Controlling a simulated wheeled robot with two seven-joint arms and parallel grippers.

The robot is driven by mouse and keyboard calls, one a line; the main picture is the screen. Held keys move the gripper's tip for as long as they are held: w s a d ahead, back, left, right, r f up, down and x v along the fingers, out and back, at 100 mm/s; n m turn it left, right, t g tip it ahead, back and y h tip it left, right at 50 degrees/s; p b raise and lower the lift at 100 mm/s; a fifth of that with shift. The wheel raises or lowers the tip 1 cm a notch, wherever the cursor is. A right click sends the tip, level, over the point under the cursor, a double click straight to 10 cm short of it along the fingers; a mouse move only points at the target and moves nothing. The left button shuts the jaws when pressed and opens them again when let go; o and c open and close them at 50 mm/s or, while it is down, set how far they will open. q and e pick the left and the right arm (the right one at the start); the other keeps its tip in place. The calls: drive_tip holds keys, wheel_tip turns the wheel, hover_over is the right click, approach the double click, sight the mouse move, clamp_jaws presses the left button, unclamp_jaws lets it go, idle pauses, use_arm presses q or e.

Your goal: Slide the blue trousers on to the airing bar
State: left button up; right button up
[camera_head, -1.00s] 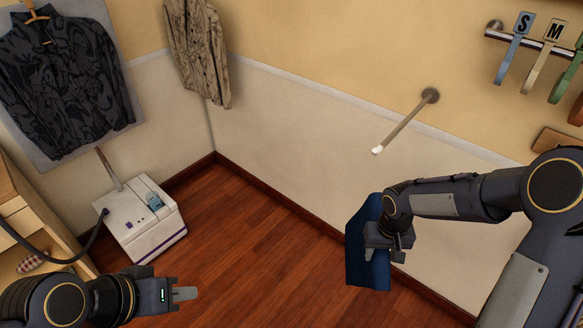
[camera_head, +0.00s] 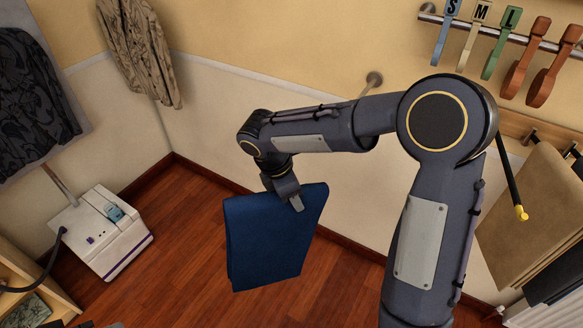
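The blue trousers (camera_head: 272,240) hang folded over the floor in the middle of the view. My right gripper (camera_head: 292,200) is shut on their top edge, with a finger showing on the near face. The airing bar (camera_head: 370,90) sticks out from the wall on a round mount behind my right arm. Only its wall end shows; its free end is hidden by the arm. The trousers are below and left of the visible part of the bar. My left gripper is not in view.
A rail with colored size tags (camera_head: 497,55) is at the top right. Tan trousers (camera_head: 535,215) hang at the right near a yellow-tipped black rod (camera_head: 519,205). A white steamer (camera_head: 101,232) stands at the left, and a beige shirt (camera_head: 140,50) hangs behind it.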

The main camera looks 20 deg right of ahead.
drive_tip(key=r+n+t, duration=0.1)
drive_tip(key=r+n, duration=0.1)
drive_tip(key=r+n+t, duration=0.1)
drive_tip(key=r+n, duration=0.2)
drive_tip(key=r+n+t+p, duration=0.1)
drive_tip(key=r+n, duration=0.1)
drive_tip(key=shift+s+a+r+n, duration=0.2)
drive_tip(key=shift+s+r+n, duration=0.1)
drive_tip(key=shift+r+n, duration=0.1)
